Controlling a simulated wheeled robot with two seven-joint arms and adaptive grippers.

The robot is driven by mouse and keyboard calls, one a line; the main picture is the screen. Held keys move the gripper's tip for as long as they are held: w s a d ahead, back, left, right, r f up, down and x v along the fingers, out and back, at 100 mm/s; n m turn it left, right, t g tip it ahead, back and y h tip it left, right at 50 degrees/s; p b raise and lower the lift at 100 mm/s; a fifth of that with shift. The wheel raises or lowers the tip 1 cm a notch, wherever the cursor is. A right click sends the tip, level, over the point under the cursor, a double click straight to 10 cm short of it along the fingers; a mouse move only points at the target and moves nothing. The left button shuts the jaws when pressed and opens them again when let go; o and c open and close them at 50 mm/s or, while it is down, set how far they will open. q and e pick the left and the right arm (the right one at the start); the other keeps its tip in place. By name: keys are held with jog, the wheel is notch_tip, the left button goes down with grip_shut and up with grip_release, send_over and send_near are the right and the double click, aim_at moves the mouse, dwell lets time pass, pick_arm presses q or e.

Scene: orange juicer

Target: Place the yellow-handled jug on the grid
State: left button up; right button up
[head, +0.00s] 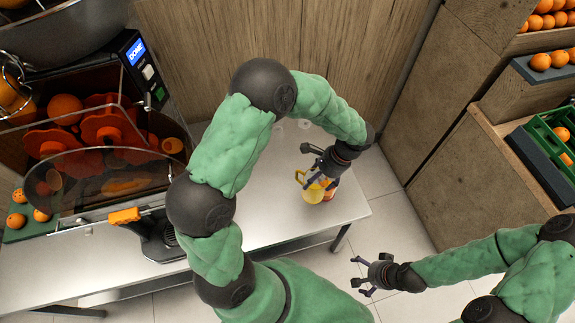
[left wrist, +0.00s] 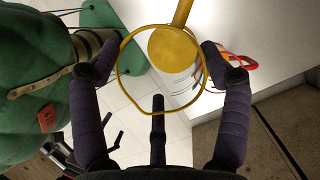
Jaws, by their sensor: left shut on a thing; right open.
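The yellow-handled jug (head: 312,194) is at the right end of the metal table in the head view. My left gripper (head: 317,178) is at its upper part and shut on it. In the left wrist view a yellow ring (left wrist: 122,82) and a yellow disc (left wrist: 174,47) of the jug lie between the two fingers (left wrist: 165,68). The exact contact is unclear, as is whether the jug touches the table. A dark slotted grid (head: 168,243) appears below the juicer, partly hidden by my left arm. My right gripper (head: 372,274) is open and empty, beyond the table's front edge.
A red-handled container (left wrist: 237,62) stands close beside the jug. The juicer (head: 110,140) fills the left of the table. The metal table (head: 265,225) is bare between juicer and jug. Wooden shelves with oranges (head: 540,62) stand at right.

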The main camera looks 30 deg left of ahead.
pick_arm(q)
jog(key=m, duration=0.1)
jog(key=s+m, duration=0.1)
jog(key=shift+s+d+r+m+t+y, duration=0.1)
jog(key=shift+d+r+m+t+y, duration=0.1)
jog(key=shift+m+t+y, duration=0.15)
jog(key=m, duration=0.1)
jog(key=s+m+t, duration=0.1)
jog(key=m, duration=0.1)
jog(key=shift+d+p, duration=0.3)
jog(key=shift+d, duration=0.1)
jog(key=shift+s+f+m+t, duration=0.15)
jog(key=shift+m+t, duration=0.2)
jog(key=shift+m, duration=0.5)
jog(key=w+a+f+b, duration=0.4)
jog(key=w+a+f, duration=0.4)
jog(key=a+f, duration=0.3)
jog(key=shift+f, duration=0.95)
jog(key=shift+w, duration=0.1)
jog(key=shift+f, duration=0.15)
jog(key=o, duration=1.6)
jog(key=shift+c, duration=0.2)
